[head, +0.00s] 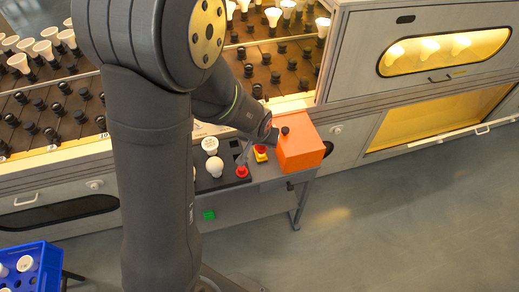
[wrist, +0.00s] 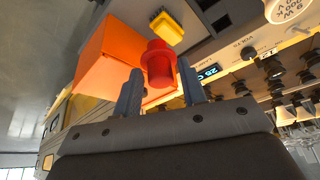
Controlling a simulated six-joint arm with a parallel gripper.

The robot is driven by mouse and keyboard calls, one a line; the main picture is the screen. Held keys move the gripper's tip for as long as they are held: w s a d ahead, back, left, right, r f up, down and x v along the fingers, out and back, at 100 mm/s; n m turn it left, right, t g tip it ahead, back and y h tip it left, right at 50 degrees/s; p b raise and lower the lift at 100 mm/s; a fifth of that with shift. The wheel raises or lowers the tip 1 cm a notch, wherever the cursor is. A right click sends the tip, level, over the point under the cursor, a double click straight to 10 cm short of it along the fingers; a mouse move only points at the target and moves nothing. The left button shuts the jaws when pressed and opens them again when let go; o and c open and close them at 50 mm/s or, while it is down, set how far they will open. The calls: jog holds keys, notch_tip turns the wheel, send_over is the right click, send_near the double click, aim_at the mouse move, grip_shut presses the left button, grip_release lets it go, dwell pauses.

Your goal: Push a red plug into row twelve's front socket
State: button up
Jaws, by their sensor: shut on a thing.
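The red plug (wrist: 158,62) is a short, flanged red cylinder between the two fingers of my gripper (wrist: 161,72) in the wrist view. My gripper is shut on it. In the head view my gripper (head: 243,156) hangs over the front bench, with the red plug (head: 241,172) at its tip, just above or at the dark tray. Dark sockets (wrist: 278,76) show at the right of the wrist view, beside a white tag (wrist: 270,55) that seems to read 12. I cannot tell which socket is row twelve's front one.
Racks of dark sockets (head: 62,112) lie behind. A blue crate (head: 48,262) is at lower left.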

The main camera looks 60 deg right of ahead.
jog(key=w+d+r+n, duration=0.1)
jog(key=w+d, duration=0.4)
jog(key=w, duration=0.3)
jog(key=w+d+r+n+t, duration=0.1)
jog(key=w+d, duration=0.3)
jog(key=w, duration=0.5)
jog(key=w+d+n, duration=0.2)
jog(key=w+d, duration=0.3)
jog(key=w, duration=0.4)
jog(key=shift+d+r+t+y, duration=0.3)
jog(key=shift+d+r+y, duration=0.05)
jog(key=shift+r+y, duration=0.05)
jog(key=shift+n, duration=0.7)
jog(key=w, duration=0.5)
jog(key=w+r, duration=0.1)
jog(key=w, duration=0.1)
jog(key=shift+w+d, duration=0.4)
grip_shut()
jog(key=shift+w+f, duration=0.15)
jog(key=shift+f, duration=1.05)
jog(key=shift+w+f, duration=0.1)
jog(key=shift+f, duration=1.05)
